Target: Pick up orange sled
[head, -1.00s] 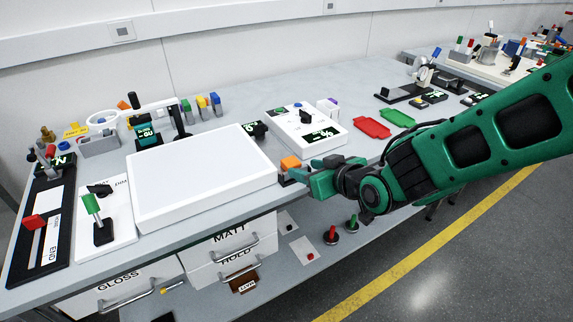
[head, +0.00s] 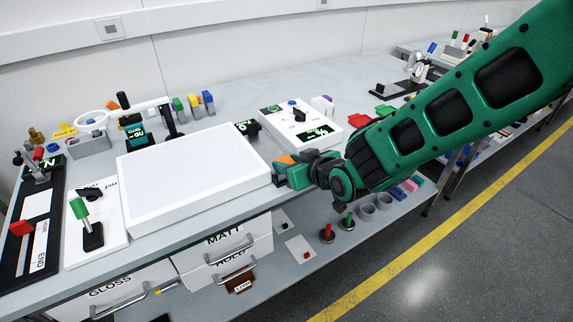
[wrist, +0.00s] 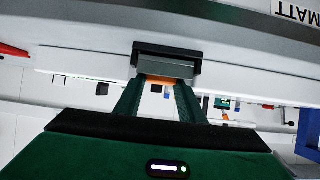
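The orange sled (head: 286,159) shows as a small orange block near the table's front edge, right of the white panel. It is partly hidden by my gripper (head: 284,176), which is at the sled from the front right. In the wrist view, an orange strip (wrist: 160,80) shows between the two green fingers of my gripper (wrist: 160,86), with a dark grey block (wrist: 166,57) just beyond their tips. The fingers lie on either side of the orange strip. Whether they press on it cannot be told.
The large white panel (head: 195,178) stands just left of my gripper. Behind it is a white control box (head: 300,122) with a dark knob. Red trays (head: 362,120) lie to the right, partly behind my arm. Drawers (head: 225,255) are below the table edge.

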